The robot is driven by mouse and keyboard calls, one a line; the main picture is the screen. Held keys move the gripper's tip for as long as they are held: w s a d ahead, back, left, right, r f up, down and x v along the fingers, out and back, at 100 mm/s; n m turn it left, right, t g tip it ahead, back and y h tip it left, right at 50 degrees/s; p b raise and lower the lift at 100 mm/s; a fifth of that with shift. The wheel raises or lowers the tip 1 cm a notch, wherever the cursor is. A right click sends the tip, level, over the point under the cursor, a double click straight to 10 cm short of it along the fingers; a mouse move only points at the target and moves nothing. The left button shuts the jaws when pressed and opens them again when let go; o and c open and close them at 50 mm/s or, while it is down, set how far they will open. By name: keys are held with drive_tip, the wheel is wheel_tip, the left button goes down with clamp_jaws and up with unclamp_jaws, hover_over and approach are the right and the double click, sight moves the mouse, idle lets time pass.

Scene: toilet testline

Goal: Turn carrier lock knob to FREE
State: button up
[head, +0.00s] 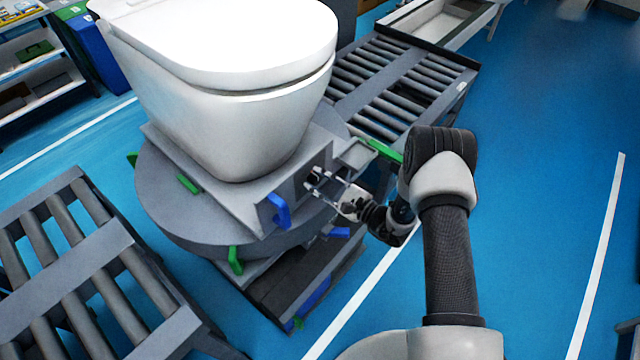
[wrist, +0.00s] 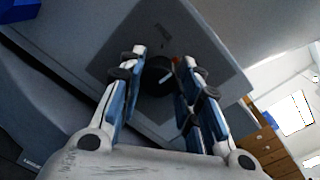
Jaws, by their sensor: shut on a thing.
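The carrier lock knob (wrist: 158,76) is a dark round knob with a white pointer line, set on a grey panel (wrist: 205,55) in the wrist view. A small label sits on the panel above it; only part of its lettering shows. My gripper (wrist: 160,70) has a finger on each side of the knob and is shut on it. A small orange mark shows beside the right fingertip. In the head view my gripper (head: 318,182) reaches the side of the grey carrier under the white toilet (head: 235,90). The knob's exact pointing is hard to read.
A blue lever (head: 278,210) stands just left of my gripper on the carrier. The round turntable (head: 165,200) has green tabs. Roller conveyors stand at the left (head: 75,260) and behind (head: 400,80). Blue floor at the right is clear.

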drive_tip(key=n+b, duration=0.2)
drive_tip(key=n, duration=0.2)
drive_tip(key=shift+s+f, duration=0.1)
drive_tip(key=shift+f, duration=0.05)
drive_tip(key=shift+n+h+b, duration=0.3)
drive_tip(key=shift+n+b, duration=0.9)
drive_tip(key=shift+n, duration=0.9)
drive_tip(key=o, duration=1)
drive_tip(key=shift+o, duration=0.2)
drive_tip(key=v, duration=1.2)
